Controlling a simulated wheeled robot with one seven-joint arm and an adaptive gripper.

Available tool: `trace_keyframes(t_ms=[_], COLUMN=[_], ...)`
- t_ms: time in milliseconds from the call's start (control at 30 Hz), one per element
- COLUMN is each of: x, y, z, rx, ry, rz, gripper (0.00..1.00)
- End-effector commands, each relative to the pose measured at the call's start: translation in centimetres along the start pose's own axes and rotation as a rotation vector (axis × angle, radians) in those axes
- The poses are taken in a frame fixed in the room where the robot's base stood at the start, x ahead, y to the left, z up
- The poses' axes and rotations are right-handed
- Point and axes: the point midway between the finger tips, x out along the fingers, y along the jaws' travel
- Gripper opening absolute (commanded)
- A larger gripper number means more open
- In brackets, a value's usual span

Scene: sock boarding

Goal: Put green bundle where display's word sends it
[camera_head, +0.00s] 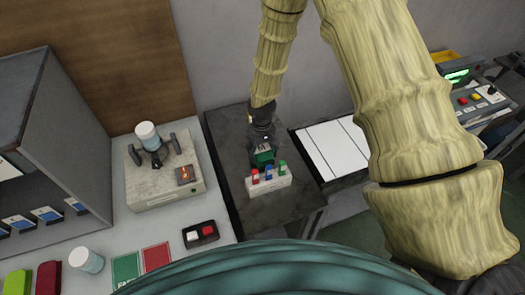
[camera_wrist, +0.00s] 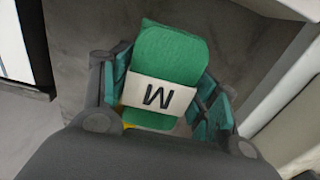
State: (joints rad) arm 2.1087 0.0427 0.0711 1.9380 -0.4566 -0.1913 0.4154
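The green bundle (camera_head: 263,157) has a white band marked with a letter, which looks like an upside-down M in the wrist view (camera_wrist: 168,58). My gripper (camera_head: 262,140) points down at the dark table (camera_head: 228,130), behind a white block with coloured pegs. In the wrist view its teal-padded fingers (camera_wrist: 163,95) lie against both sides of the bundle, closed on it. I cannot tell whether the bundle touches the table. A display (camera_head: 457,75) glows green at the far right; its word is too small to read.
The white block (camera_head: 268,186) with red, blue and green pegs stands just in front of the bundle. A grey machine (camera_head: 160,190) with a white-capped jar is left. Green (camera_head: 125,270) and red (camera_head: 157,257) cards lie front left. White panels (camera_head: 328,147) lie right.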

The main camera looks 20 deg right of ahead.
Motion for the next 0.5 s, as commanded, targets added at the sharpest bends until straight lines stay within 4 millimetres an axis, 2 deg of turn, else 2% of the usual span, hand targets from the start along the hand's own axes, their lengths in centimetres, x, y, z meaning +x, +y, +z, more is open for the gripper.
trace_keyframes(t_ms=[500], x=[-0.52], y=[0.00], z=[-0.05], rx=[0.000], ry=[0.001], rz=[0.000], gripper=[0.76])
